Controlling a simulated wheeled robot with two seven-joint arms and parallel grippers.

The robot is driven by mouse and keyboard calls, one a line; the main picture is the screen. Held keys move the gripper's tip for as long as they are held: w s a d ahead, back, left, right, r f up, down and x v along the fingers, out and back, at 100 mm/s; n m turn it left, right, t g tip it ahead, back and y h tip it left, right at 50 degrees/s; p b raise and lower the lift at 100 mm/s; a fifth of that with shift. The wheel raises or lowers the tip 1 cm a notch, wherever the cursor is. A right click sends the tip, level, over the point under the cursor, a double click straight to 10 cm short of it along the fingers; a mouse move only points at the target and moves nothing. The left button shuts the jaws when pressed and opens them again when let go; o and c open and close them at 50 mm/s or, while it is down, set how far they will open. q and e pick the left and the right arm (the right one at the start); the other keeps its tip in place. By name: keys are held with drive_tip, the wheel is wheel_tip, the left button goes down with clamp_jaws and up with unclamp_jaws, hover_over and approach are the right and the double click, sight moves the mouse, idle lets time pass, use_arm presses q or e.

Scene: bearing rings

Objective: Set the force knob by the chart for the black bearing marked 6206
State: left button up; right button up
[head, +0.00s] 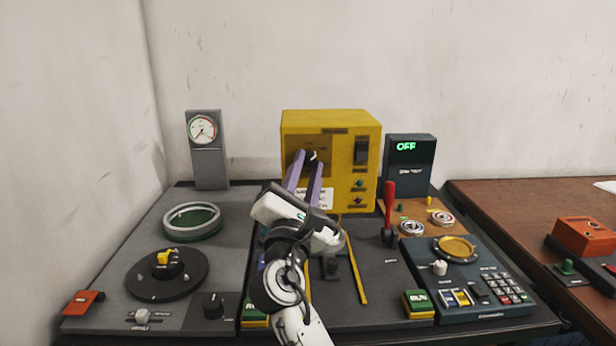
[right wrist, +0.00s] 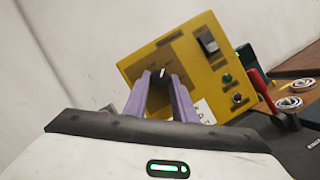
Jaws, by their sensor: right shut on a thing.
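The yellow box (head: 358,135) stands at the back middle of the bench. A black knob with a white pointer mark (head: 311,156) is on its front; it also shows in the right wrist view (right wrist: 160,78). My right gripper (head: 308,160) is shut on this knob, its two purple fingers on either side. A white label (head: 325,198) low on the box is partly hidden by the fingers, and its text is too small to read. Two bearing rings (head: 411,228) (head: 443,218) lie on a brown board; no 6206 marking is readable. My left gripper is not in view.
A red lever (head: 389,205) stands right of my right arm. A dark display (head: 410,160) behind it reads OFF. A gauge on a grey post (head: 207,150), a round green-floored ring (head: 192,222) and a yellow-topped dial (head: 167,272) are on the left.

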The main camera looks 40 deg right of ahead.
drive_tip(key=shift+a+m+g, duration=0.1)
drive_tip(key=shift+m+g, duration=0.4)
drive_tip(key=shift+m, duration=0.7)
drive_tip(key=shift+h, duration=0.4)
drive_tip(key=o, duration=0.9)
drive_tip(key=shift+o, duration=0.7)
